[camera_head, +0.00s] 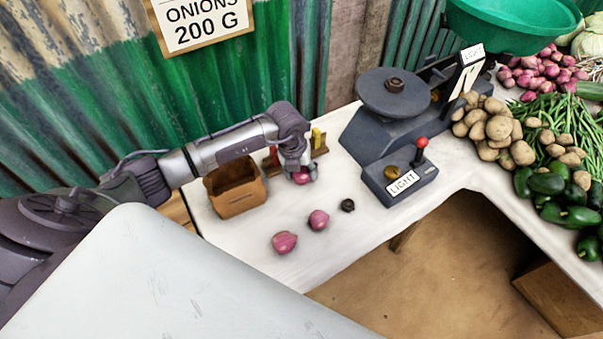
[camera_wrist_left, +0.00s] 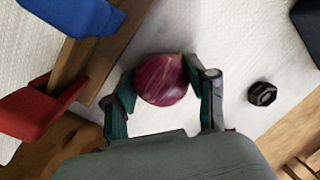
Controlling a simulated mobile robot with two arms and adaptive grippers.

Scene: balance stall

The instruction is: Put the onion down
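My left gripper (camera_head: 299,177) is over the white table, between the brown box and the black weight. Its fingers, seen in the left wrist view (camera_wrist_left: 163,95), touch a purple-red onion (camera_wrist_left: 162,80) on both sides. That onion also shows under the gripper in the head view (camera_head: 301,177); whether it touches the table is hard to tell. Two other onions lie on the table, one in the middle (camera_head: 318,220) and one nearer the front (camera_head: 285,242). My right gripper is not in view.
An open brown box (camera_head: 238,205) stands left of the gripper. A wooden rack (camera_head: 319,152) with coloured pieces is close behind it. A small black weight (camera_head: 348,205) lies to the right, before the dark scale (camera_head: 385,125) and LIGHT box (camera_head: 388,193). The front table strip is clear.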

